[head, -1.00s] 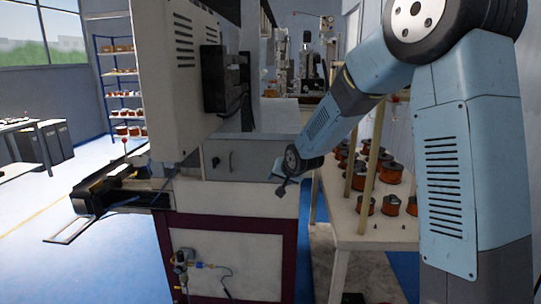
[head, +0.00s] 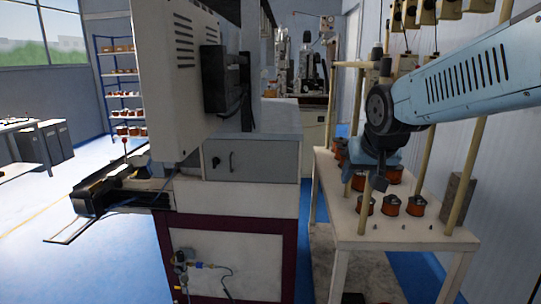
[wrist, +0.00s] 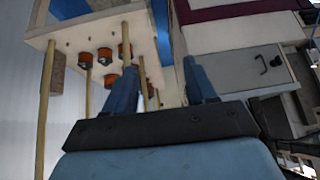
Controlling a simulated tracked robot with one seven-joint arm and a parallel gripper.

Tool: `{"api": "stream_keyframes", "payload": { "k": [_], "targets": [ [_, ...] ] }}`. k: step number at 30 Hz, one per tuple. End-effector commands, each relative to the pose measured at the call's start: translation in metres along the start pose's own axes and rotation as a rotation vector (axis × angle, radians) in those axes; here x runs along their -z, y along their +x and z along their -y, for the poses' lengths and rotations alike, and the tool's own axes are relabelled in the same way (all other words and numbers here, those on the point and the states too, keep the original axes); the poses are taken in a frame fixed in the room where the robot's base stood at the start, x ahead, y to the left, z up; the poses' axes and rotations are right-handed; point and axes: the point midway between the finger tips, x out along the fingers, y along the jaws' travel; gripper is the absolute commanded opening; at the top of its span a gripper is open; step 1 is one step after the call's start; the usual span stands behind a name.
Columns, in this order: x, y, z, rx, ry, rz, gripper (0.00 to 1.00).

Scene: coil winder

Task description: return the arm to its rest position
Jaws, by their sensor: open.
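My gripper (head: 379,182) hangs at the end of my blue arm, in front of the wooden coil table at the right of the head view. In the wrist view my gripper (wrist: 162,76) shows two blue fingers spread apart with nothing between them. The fingers point toward the table and the floor gap beside the machine.
The coil table (head: 400,236) carries several orange coils (head: 416,205) between upright wooden posts (head: 463,190). The coil winding machine (head: 240,190) with its grey cabinet stands left of it. Blue floor (head: 130,270) is clear at the left.

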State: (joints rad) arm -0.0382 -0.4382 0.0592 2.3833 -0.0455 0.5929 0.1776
Motion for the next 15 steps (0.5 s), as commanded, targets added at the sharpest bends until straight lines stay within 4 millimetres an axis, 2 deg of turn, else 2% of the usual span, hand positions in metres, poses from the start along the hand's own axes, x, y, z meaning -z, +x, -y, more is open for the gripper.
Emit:
{"api": "stream_keyframes", "payload": {
  "k": [1, 6, 12, 15],
  "targets": [
    [-0.011, -0.013, -0.006, -0.006, -0.002, 0.005, 0.56],
    [-0.054, -0.044, -0.023, -0.016, -0.021, 0.05, 0.56],
    [-0.095, -0.069, -0.035, -0.013, -0.039, 0.092, 0.56],
    [-0.107, -0.075, -0.037, -0.011, -0.046, 0.105, 0.56]
  ]
}}
